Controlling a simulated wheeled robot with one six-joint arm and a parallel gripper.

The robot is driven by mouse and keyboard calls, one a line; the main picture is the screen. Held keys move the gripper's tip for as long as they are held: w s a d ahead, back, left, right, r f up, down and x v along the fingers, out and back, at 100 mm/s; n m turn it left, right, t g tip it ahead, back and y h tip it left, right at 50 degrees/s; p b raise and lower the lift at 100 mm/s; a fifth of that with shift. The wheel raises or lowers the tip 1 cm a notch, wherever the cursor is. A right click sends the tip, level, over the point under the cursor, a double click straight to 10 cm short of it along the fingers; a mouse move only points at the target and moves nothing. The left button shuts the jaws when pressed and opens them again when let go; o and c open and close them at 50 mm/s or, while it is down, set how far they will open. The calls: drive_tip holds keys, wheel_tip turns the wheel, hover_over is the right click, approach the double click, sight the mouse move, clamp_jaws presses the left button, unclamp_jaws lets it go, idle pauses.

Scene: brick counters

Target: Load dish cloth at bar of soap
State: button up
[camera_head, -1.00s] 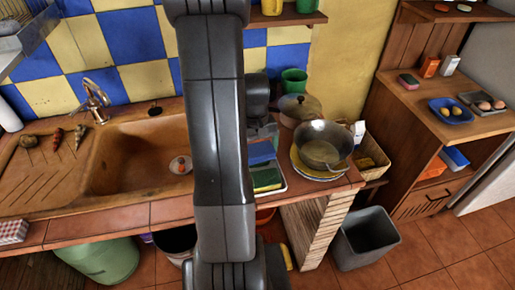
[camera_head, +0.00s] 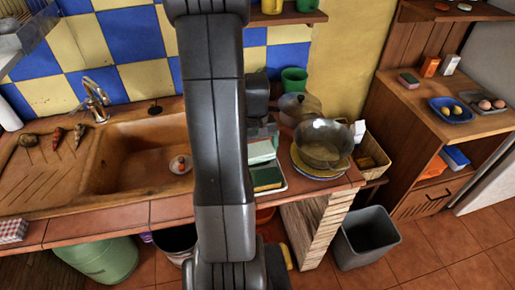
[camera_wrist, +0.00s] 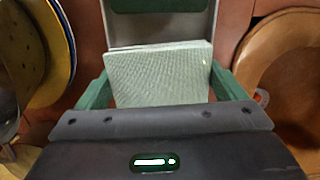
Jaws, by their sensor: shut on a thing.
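In the wrist view, my gripper (camera_wrist: 155,88) has green fingers on both sides of a pale green folded cloth (camera_wrist: 160,75), which looks like the dish cloth. It is shut on this cloth. The cloth stands over a light tray (camera_wrist: 128,30) holding a dark green item (camera_wrist: 160,4). In the head view, the pale cloth (camera_head: 261,151) shows just right of my arm, above the dark green item (camera_head: 267,178) on the tray. My arm hides most of my gripper there. I cannot tell which thing is the bar of soap.
A brown sink (camera_head: 135,165) lies left of my arm. A pan (camera_head: 324,143) on stacked plates and a lidded pot (camera_head: 299,107) stand close on the right. A basket (camera_head: 371,155) is beyond them. A grey bin (camera_head: 366,238) stands on the floor.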

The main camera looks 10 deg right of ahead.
sight(258, 149)
drive_tip(key=shift+r+p, duration=2.7)
drive_tip(key=shift+r, duration=0.8)
